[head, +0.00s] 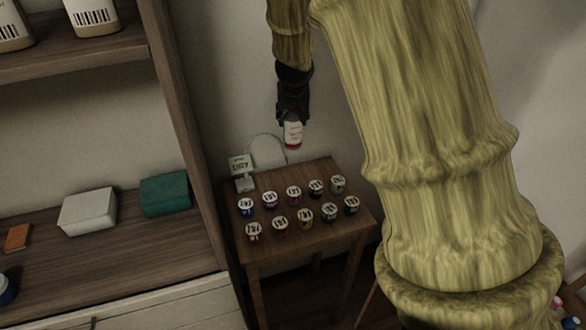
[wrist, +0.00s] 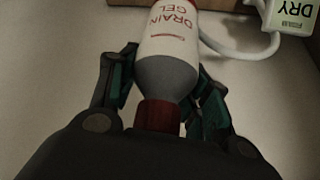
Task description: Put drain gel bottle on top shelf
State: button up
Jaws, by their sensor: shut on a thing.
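The drain gel bottle (wrist: 168,50) is white and grey with red lettering and a dark red cap, which points toward my wrist in the wrist view. My gripper (wrist: 163,92) is shut on it, with one finger on each side. In the head view my gripper (head: 292,112) points down and holds the bottle (head: 293,134) above the back of a small wooden table. The wooden shelf unit is at the left; its upper board (head: 85,57) shows in part and carries white bottles. Whether another board lies higher is out of view.
The lower shelf board (head: 120,255) holds a white box (head: 88,211), a teal box (head: 164,195) and an orange-brown item (head: 17,238). The shelf's upright (head: 180,120) stands between my gripper and the shelves.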

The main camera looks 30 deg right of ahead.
notch_tip(320, 180, down, 15)
dwell(0.9)
jog(key=shift+r, duration=0.1)
jog(key=o, duration=1.1)
jog(key=shift+d, duration=0.1)
